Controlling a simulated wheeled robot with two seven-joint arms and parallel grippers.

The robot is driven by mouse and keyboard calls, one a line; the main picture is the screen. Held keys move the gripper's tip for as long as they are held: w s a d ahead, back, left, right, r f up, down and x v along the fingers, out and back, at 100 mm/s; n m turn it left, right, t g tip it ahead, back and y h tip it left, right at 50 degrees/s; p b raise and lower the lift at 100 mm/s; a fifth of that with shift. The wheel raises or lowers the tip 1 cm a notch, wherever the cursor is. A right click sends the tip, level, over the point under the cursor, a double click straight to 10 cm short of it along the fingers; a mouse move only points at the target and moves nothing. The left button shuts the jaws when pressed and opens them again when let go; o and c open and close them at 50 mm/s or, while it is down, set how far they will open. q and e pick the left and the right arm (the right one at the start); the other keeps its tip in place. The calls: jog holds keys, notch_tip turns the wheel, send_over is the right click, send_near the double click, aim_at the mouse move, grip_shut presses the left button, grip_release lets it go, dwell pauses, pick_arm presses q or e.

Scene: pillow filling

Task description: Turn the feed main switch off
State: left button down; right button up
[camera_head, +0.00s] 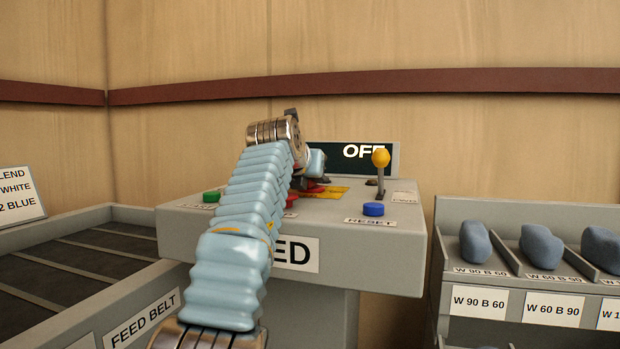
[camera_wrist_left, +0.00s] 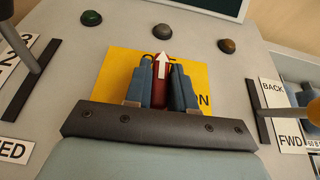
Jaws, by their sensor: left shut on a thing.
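The feed console (camera_head: 370,254) is a grey box with a partly covered label ending in "ED". A red switch handle with a white arrow (camera_wrist_left: 162,68) stands on a yellow plate (camera_wrist_left: 120,64); the plate also shows in the head view (camera_head: 334,192). The arrow points up in the wrist view, toward partly hidden lettering starting with "O". "N" shows at the plate's lower right. My left gripper (camera_wrist_left: 162,82) is shut on the red handle, one blue finger on each side; in the head view the gripper (camera_head: 318,180) is partly hidden by my arm. My right gripper is out of view.
A dark display (camera_head: 340,152) behind reads "OFF". A yellow-knobbed lever (camera_head: 381,158), blue button (camera_head: 373,209) and green button (camera_head: 211,197) are close by. A feed belt tray (camera_head: 100,250) lies left; a rack (camera_head: 480,210) with blue-grey lumps stands right.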

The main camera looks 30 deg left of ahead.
pick_arm(q)
jog(key=c, duration=1)
grip_release()
jog(key=shift+c, duration=0.2)
jog(key=shift+s, duration=0.1)
jog(key=b+v, duration=0.4)
jog(key=v, duration=0.8)
jog(key=shift+s+d+r, duration=0.15)
jog(key=shift+s+r, duration=0.05)
jog(key=shift+s, duration=0.1)
jog(key=shift+s+d+r, duration=0.1)
jog(key=shift+s+r, duration=0.1)
jog(key=shift+s, duration=0.2)
